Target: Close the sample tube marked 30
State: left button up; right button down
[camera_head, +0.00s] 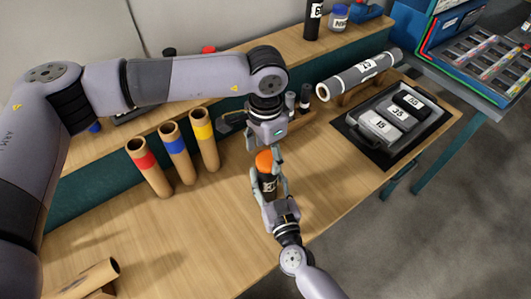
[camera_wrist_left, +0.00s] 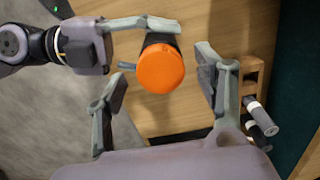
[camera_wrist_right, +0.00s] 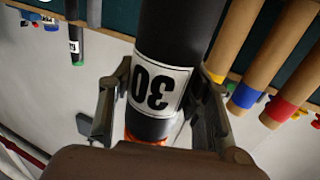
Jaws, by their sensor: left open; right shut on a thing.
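The sample tube (camera_head: 267,185) is black with a white label, which reads 30 in the right wrist view (camera_wrist_right: 157,88). My right gripper (camera_head: 268,179) is shut around the tube's body from the front. My left gripper (camera_head: 265,149) is open just above the cap, with its fingers on either side and visible gaps to it.
Cardboard tubes with red (camera_head: 148,166), blue (camera_head: 179,150) and yellow (camera_head: 204,138) bands stand to the left. A small wooden rack (camera_head: 298,127) is behind. A roll (camera_head: 358,75) on a stand and a black tray (camera_head: 373,149) with numbered boxes are right.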

pick_arm(q)
notch_tip(320, 180, up, 4)
jog(key=shift+f, duration=0.25)
jog(key=shift+c, duration=0.4)
